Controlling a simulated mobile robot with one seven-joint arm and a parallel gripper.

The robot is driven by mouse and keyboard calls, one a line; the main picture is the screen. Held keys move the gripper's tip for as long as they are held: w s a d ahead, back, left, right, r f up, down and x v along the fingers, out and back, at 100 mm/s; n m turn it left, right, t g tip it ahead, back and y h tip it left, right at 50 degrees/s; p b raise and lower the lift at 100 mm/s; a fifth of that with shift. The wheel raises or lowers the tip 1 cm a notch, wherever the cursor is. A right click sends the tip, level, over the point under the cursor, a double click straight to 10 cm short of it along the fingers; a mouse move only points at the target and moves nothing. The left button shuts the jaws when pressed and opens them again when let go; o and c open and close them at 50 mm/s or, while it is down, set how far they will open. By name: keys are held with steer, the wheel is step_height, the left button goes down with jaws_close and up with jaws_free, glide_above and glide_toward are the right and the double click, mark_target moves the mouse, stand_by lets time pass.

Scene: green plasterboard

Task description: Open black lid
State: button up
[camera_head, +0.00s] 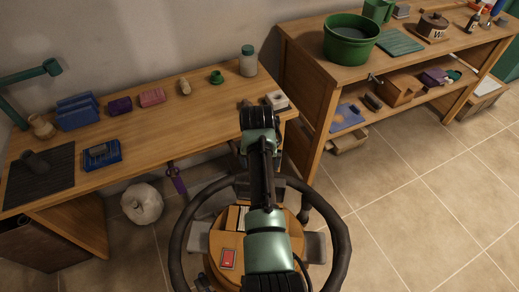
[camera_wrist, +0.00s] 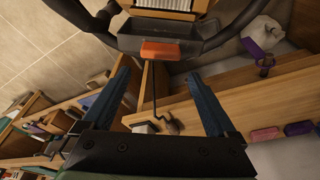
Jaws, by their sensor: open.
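My gripper (camera_wrist: 160,84) is open and empty in the wrist view, its two blue fingers wide apart. It points down past the workbench edge, over the front of my own base. In the head view my arm reaches forward to the right end of the wooden workbench (camera_head: 190,98). A small white box (camera_head: 278,100) sits there beside my arm, partly hidden. I cannot clearly make out a black lid. A brown pot (camera_head: 433,27) with a lid stands on the shelf unit at right, and its lid looks brown. Nothing is between the fingers.
The bench holds a blue organiser (camera_head: 78,112), a blue tray (camera_head: 102,154), a dark mat (camera_head: 38,178) and a jar (camera_head: 248,64). A green tub (camera_head: 350,42) stands on the shelf unit (camera_head: 310,85). A white sack (camera_head: 142,204) lies on the floor. Tiled floor at right is clear.

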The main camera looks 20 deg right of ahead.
steer(key=v, duration=0.7)
steer(key=shift+w+r, duration=0.1)
steer(key=shift+r, duration=0.05)
steer(key=w+a+r+n+t+h+p, duration=0.1)
steer(key=w+r+t, duration=0.25)
steer(key=r, duration=0.35)
steer(key=w+a+r+t+p, duration=0.1)
steer(key=w+r+t, duration=0.25)
steer(key=r, duration=0.45)
steer(key=a+r+n+t, duration=0.1)
steer(key=a+r+t, duration=0.2)
steer(key=r, duration=0.6)
steer(key=a+r+n+t, duration=0.1)
steer(key=a+r+t, duration=0.2)
steer(key=r, duration=0.6)
steer(key=s+a+r+n+t, duration=0.1)
steer(key=s+a+r+t, duration=0.2)
steer(key=s+r, duration=0.4)
steer(key=s+a+r+t+y+p, duration=0.1)
steer(key=s+a+r+t, duration=0.2)
steer(key=r, duration=0.8)
steer(key=s+a+r+n+t+y, duration=0.1)
steer(key=s+a+r+t, duration=0.2)
steer(key=s+r+t, duration=0.3)
steer(key=s+r, duration=0.3)
steer(key=s, duration=0.2)
steer(key=shift+r+n+p, duration=0.3)
steer(key=shift+r+p, duration=0.05)
